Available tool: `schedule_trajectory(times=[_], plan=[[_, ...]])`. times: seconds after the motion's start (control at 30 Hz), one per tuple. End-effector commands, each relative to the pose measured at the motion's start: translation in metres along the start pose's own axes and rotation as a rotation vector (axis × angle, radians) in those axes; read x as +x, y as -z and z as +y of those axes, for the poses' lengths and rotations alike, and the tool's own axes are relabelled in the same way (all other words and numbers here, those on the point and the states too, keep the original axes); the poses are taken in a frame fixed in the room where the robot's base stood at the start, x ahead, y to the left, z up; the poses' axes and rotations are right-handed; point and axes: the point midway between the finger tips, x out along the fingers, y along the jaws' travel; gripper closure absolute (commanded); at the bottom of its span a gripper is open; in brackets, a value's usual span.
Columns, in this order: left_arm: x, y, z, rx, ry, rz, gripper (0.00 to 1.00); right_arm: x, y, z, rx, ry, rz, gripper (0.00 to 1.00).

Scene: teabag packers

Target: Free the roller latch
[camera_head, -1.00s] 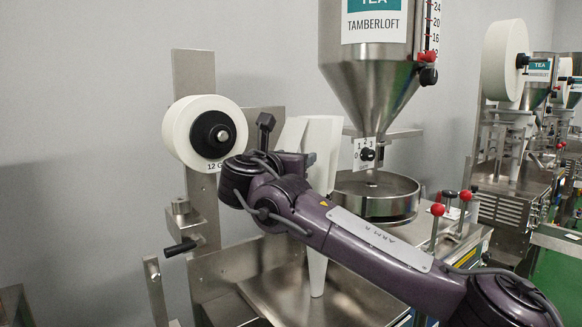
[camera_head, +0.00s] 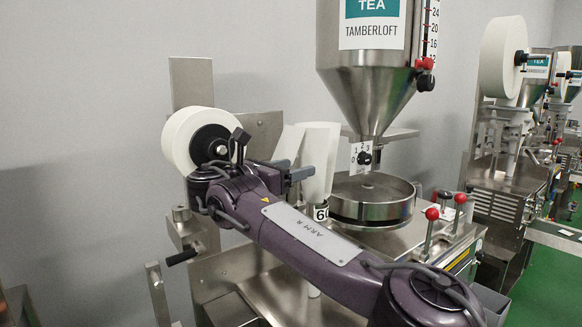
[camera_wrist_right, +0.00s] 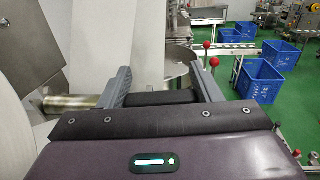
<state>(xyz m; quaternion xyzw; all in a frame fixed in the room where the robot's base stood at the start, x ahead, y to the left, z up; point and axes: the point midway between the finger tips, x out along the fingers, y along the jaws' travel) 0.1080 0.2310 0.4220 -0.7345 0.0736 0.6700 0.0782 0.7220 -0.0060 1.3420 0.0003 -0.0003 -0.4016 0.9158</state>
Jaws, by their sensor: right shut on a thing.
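My right gripper (camera_head: 300,173) shows its grey fingers in front of the white paper funnel (camera_head: 318,155), to the right of the white paper roll (camera_head: 183,137). In the right wrist view its fingers (camera_wrist_right: 164,80) are well apart, with a dark cylindrical part (camera_wrist_right: 163,97) between them. A metal rod (camera_wrist_right: 70,103) shows to the left of the fingers. A black-handled crank (camera_head: 181,257) sits on the bracket below the roll, clear of my gripper. I cannot tell which part is the roller latch. My left gripper is not in view.
A steel hopper (camera_head: 368,85) stands above a round steel pan (camera_head: 372,200). Red-knobbed levers (camera_head: 432,214) rise to the right. My right arm crosses in front of the machine. Blue crates (camera_wrist_right: 259,82) stand on the green floor.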

Motion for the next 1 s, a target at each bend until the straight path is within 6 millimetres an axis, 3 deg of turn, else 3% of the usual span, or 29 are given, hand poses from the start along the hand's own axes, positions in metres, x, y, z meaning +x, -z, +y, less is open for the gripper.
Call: schedule_trajectory(times=[0.2,0.23,0.4,0.73,1.0], plan=[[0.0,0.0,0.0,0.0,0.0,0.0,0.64,0.0,0.002,0.0,-0.003,-0.001,0.001,0.65],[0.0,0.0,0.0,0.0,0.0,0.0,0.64,0.0,0.002,0.0,-0.003,-0.001,0.001,0.41],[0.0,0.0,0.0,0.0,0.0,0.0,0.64,0.0,0.002,0.0,-0.002,-0.001,0.001,0.2],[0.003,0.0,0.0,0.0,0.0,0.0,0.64,-0.005,0.002,0.001,-0.001,-0.003,0.001,0.2],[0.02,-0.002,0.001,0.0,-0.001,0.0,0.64,-0.048,0.004,0.001,-0.001,-0.005,0.001,0.2]])
